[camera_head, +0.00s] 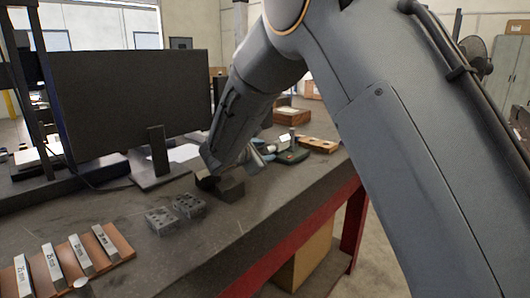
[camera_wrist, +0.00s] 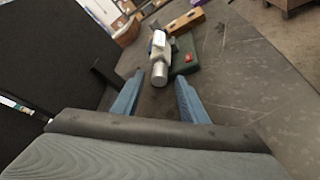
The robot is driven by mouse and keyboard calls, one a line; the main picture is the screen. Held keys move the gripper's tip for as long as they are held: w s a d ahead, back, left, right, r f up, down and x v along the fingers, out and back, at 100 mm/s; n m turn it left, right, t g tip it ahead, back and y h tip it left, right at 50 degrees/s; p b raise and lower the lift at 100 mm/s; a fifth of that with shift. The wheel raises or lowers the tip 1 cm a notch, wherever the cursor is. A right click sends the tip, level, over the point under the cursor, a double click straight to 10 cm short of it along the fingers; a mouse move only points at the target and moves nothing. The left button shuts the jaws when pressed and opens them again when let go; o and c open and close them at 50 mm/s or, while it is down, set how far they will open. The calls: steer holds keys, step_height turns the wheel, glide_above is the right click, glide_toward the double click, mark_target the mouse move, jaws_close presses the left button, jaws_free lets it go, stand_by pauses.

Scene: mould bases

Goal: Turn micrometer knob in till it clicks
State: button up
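The micrometer (camera_wrist: 159,45) lies in a dark green stand (camera_wrist: 185,54) in the wrist view. Its silver knob (camera_wrist: 160,75) points toward my gripper (camera_wrist: 159,82). My gripper is open, with one blue finger on each side of the knob's end in the picture. Dark bench shows between the fingers and the knob, and I see no contact. How far the knob reaches in between the fingers is hard to tell. In the head view the green stand (camera_head: 291,156) shows just beyond my wrist, and my arm hides part of the micrometer.
A monitor (camera_head: 130,100) stands left of my arm. Two grey blocks with holes (camera_head: 161,220) and a wooden tray of labelled gauge blocks (camera_head: 122,245) lie nearer on the bench. A wooden block (camera_head: 320,145) lies beyond the stand. The bench right of the stand looks clear.

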steer(key=b+v, duration=0.1)
steer(key=v, duration=0.5)
steer(key=shift+s+a, duration=0.1)
steer(key=shift+s, duration=0.25)
